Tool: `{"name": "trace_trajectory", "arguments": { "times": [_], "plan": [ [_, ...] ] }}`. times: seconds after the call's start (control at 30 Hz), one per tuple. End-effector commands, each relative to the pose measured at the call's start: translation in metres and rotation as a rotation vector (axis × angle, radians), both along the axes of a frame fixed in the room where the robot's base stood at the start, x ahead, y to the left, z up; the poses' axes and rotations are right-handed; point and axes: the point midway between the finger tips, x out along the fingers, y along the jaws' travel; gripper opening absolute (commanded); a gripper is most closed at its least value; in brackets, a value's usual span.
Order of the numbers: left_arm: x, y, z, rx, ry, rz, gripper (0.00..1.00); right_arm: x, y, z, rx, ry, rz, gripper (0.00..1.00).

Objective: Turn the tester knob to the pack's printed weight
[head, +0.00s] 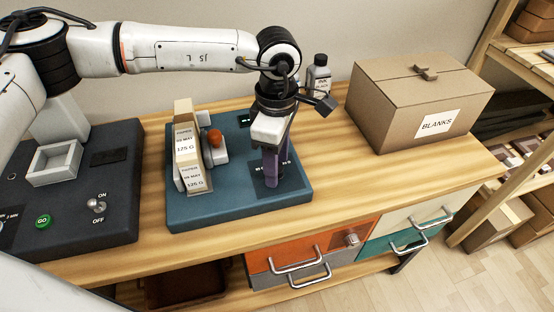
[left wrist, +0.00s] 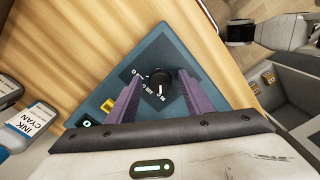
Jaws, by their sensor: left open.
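The tester is a blue board (head: 210,217) on the wooden bench. Its black knob (left wrist: 157,82) shows in the left wrist view on a dark dial plate with white markings, which are too small to read surely. My left gripper (head: 271,180) points down over the dial. In the left wrist view its purple fingers (left wrist: 155,95) are open, one on each side of the knob; I cannot tell if they touch it. In the head view the gripper hides the knob. My right gripper is not in view.
An orange knob (head: 215,137) stands beside the packs. A dark panel (head: 75,190) with a GO button and ON/OFF switch is at left. A BLANKS box (head: 420,100) is at right, and an ink bottle (head: 318,75) stands behind. Bench between board and box is clear.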

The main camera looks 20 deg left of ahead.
Motion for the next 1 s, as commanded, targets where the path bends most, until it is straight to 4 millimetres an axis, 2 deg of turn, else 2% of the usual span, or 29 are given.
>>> {"name": "trace_trajectory", "arguments": {
  "times": [0.23,0.47,0.77,1.0],
  "plan": [
    [0.0,-0.0001,-0.0008,0.0,0.0,0.0,0.45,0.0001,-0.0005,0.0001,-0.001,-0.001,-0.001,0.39],
    [0.0,-0.0002,-0.0005,0.0,0.0,0.0,0.06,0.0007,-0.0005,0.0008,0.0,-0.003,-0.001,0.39],
    [-0.0001,-0.0004,-0.0016,-0.001,0.0,-0.033,0.05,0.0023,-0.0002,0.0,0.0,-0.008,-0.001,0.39],
    [-0.0005,-0.0007,-0.0031,-0.002,-0.001,-0.162,0.05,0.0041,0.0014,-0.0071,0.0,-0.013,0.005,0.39]
  ]
}}
